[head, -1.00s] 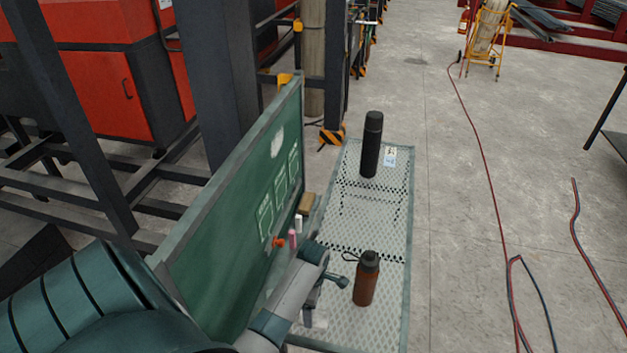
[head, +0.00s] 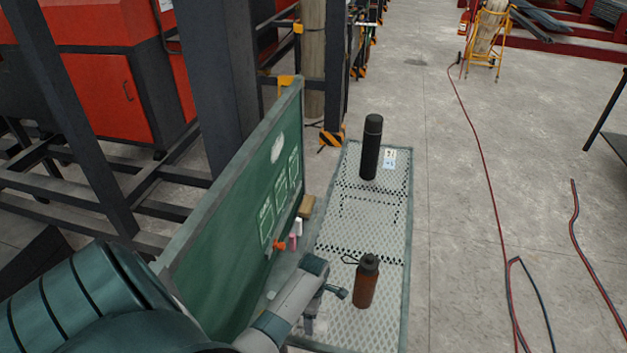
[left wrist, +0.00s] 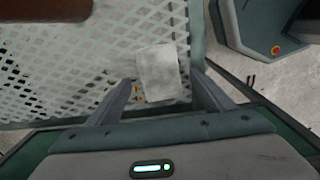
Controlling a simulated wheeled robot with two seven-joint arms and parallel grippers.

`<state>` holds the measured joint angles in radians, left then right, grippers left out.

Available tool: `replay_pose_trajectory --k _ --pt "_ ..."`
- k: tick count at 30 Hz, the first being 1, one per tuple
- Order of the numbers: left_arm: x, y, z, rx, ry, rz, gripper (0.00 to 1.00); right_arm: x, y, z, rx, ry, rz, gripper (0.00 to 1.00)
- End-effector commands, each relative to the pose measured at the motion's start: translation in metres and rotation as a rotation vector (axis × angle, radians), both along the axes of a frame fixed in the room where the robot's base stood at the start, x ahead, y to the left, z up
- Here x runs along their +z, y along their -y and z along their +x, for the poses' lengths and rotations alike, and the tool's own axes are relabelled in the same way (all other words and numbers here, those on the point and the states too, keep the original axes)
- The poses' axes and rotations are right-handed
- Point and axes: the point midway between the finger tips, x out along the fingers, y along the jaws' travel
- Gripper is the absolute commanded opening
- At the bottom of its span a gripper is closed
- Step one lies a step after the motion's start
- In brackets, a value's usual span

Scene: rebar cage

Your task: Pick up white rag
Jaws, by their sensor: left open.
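The white rag (left wrist: 157,72) lies on a mesh shelf (left wrist: 95,60) in the left wrist view. It looks small, pale and roughly rectangular. My left gripper (left wrist: 164,88) is open, with one finger to the left of the rag and one to the right. The near end of the rag reaches between the fingers; I cannot tell the height gap. In the head view my left arm (head: 295,295) reaches over the near left part of the mesh shelf (head: 385,225) and mostly hides the rag. My right gripper is in neither view.
A brown bottle (head: 366,284) stands just right of my left wrist. A black flask (head: 371,147) stands at the shelf's far end. A green board (head: 235,225) rises along the left edge, with chalks and an eraser (head: 306,206) beside it. The middle of the shelf is clear.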

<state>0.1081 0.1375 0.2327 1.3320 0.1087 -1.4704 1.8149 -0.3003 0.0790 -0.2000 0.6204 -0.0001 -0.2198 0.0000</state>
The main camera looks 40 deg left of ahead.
Motion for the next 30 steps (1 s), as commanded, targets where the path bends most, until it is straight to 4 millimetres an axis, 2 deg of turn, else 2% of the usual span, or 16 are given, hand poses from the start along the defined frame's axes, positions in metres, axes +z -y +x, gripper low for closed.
replay_pose_trajectory --k 8,23,28,29,30 --pt "-0.021 0.0 -0.001 0.001 -0.001 0.0 0.75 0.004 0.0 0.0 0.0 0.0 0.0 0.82" --pt "-0.023 0.0 0.0 0.001 0.0 0.0 0.75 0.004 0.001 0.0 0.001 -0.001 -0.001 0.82" --pt "-0.023 0.0 0.0 0.001 0.0 0.0 0.37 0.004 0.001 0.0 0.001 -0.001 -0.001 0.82" --pt "-0.023 0.0 -0.001 0.001 0.0 0.0 0.31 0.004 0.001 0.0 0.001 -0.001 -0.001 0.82" --pt "-0.023 0.0 -0.001 0.001 0.0 0.0 0.31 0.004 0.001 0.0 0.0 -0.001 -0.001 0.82"
